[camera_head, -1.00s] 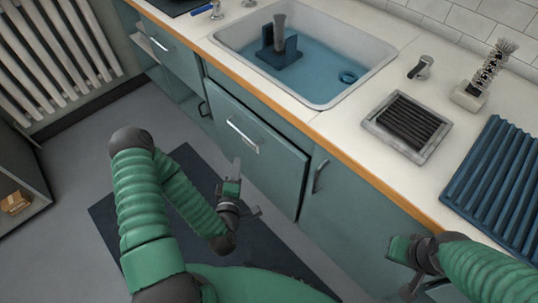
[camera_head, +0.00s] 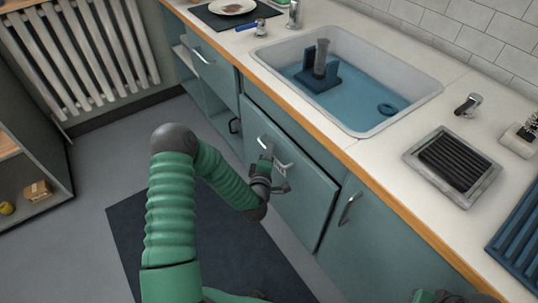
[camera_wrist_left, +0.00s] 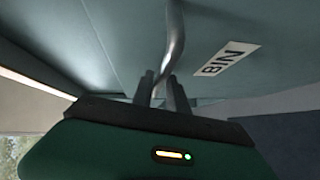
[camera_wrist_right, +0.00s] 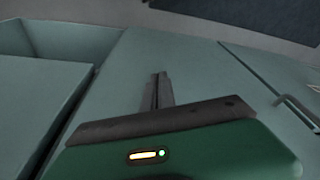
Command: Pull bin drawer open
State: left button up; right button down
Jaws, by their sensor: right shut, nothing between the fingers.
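The bin drawer (camera_head: 308,205) is the teal front under the sink, with a metal bar handle (camera_head: 288,157). Its front stands slightly proud of the cabinet. My left gripper (camera_head: 275,162) is at this handle. In the left wrist view, the handle (camera_wrist_left: 175,40) runs down between the two close-set fingers (camera_wrist_left: 162,88), which appear shut on it. A white BIN label (camera_wrist_left: 226,59) is on the drawer front to the right. My right gripper (camera_wrist_right: 158,88) is shut and empty, in front of teal cabinet fronts. Only part of it shows at the bottom edge of the head view.
Another cabinet door (camera_head: 375,235) with a handle is right of the drawer. A dark mat (camera_head: 215,245) lies on the floor in front. Open floor is at left.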

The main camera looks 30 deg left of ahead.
pick_arm(q)
jog(key=shift+r, duration=0.1)
jog(key=shift+c, duration=0.2)
grip_shut()
dwell(1.2)
